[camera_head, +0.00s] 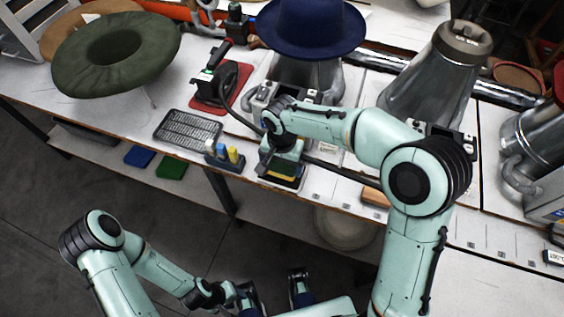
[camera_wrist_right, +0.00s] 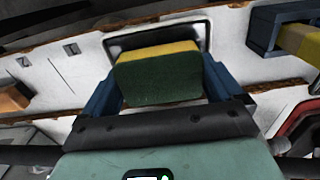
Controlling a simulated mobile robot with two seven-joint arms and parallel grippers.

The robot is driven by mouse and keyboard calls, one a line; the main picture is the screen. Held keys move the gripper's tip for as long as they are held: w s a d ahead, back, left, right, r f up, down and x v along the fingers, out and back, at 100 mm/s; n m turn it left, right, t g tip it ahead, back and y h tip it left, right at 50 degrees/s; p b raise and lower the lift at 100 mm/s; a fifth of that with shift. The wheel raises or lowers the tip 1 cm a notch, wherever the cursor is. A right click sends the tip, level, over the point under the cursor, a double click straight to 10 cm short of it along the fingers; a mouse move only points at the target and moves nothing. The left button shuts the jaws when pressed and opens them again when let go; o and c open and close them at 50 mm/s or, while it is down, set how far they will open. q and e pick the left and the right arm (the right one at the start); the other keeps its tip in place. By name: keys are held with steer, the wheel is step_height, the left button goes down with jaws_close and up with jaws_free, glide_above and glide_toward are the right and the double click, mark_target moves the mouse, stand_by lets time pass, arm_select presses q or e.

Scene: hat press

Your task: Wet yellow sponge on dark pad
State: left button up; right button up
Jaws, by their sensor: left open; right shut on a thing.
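The yellow sponge (camera_wrist_right: 158,50) has a dark green scouring face (camera_wrist_right: 158,80), which faces the camera in the right wrist view. My right gripper (camera_wrist_right: 160,84) is shut on it, with a blue finger on each side. The dark pad (camera_wrist_right: 150,36), in a pale-rimmed tray, lies just beyond the sponge and is partly hidden by it. I cannot tell whether sponge and pad touch. In the head view, my right gripper (camera_head: 283,165) is at the table's front edge over the pad. My left gripper (camera_head: 272,293) is open and empty, low in front of the table.
A blue holder (camera_head: 224,157) with small coloured blocks and a metal grid tray (camera_head: 187,131) stand left of my right gripper. An iron (camera_head: 213,80) rests on a red mat (camera_head: 233,92). A green hat (camera_head: 100,72), a blue hat (camera_head: 310,25) and metal hat forms (camera_head: 432,75) stand behind.

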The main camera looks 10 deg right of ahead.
mark_target(282, 164)
arm_select(q)
steer(key=shift+s+f+b, duration=0.1)
steer(key=shift+f+b, duration=0.3)
arm_select(e)
steer(key=shift+f, duration=0.65)
stand_by(0.9)
arm_select(q)
steer(key=shift+r, duration=0.1)
arm_select(e)
steer(key=shift+r, duration=0.1)
steer(key=shift+r+p, duration=2.45)
steer(key=shift+r, duration=1.05)
arm_select(q)
steer(key=r, duration=0.1)
steer(key=w+r, duration=0.1)
steer(key=r, duration=0.3)
steer(key=shift+w, duration=0.4)
